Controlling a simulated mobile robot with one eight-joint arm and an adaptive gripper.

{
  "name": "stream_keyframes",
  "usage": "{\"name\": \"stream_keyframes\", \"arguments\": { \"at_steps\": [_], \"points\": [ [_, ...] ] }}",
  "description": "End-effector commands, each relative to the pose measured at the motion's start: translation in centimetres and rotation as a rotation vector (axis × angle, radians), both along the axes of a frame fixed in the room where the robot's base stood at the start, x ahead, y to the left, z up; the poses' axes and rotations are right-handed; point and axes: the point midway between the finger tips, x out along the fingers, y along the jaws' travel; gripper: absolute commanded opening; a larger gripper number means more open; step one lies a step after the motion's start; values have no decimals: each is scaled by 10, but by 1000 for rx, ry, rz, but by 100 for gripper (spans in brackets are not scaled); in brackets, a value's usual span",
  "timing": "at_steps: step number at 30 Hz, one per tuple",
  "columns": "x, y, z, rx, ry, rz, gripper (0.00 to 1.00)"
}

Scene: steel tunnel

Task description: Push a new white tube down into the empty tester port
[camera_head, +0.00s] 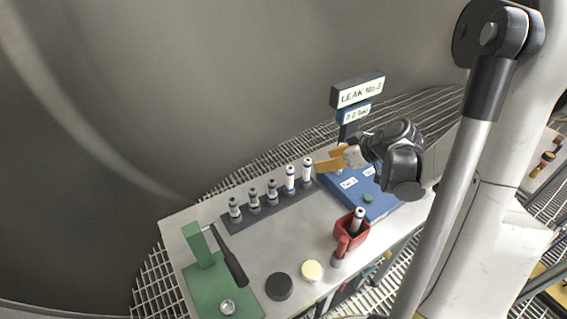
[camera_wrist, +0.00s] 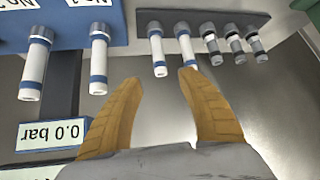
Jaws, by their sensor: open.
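My gripper (camera_head: 337,158) is open and empty, with two tan fingers apart; they also show in the wrist view (camera_wrist: 160,80). Two white tubes with blue bands, the first (camera_wrist: 157,52) and the second (camera_wrist: 187,52), stand in the dark rack (camera_wrist: 264,17). In the wrist view they appear just beyond the fingertips. The blue tester (camera_head: 385,208) shows two white tubes in the wrist view, one at the edge (camera_wrist: 36,65) and one nearer the rack (camera_wrist: 99,58). Both seem to stand in ports; I see no empty port. My gripper hides part of the tester in the head view.
Several grey tubes (camera_head: 254,200) fill the rack's left side. A red holder (camera_head: 350,238) carries another tube. A green press (camera_head: 205,262) with a black lever, a black disc (camera_head: 279,286) and a cream disc (camera_head: 312,271) stand in front.

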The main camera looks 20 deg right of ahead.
Motion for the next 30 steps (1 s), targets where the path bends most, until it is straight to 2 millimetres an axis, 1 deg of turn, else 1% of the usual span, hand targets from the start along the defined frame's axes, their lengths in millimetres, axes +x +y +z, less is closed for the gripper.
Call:
{"name": "stream_keyframes", "arguments": {
  "at_steps": [1,6,14,18,21,28,29,30],
  "points": [
    [4,2,-7,1,0,2,46],
    [23,12,-28,0,0,3,46],
    [38,21,-45,-1,2,1,46],
    [51,29,-62,1,2,3,46],
    [61,33,-72,0,0,1,46],
    [64,35,-72,0,1,0,46],
    [64,34,-72,0,1,0,45],
    [64,34,-72,0,1,0,33]
  ]
}}
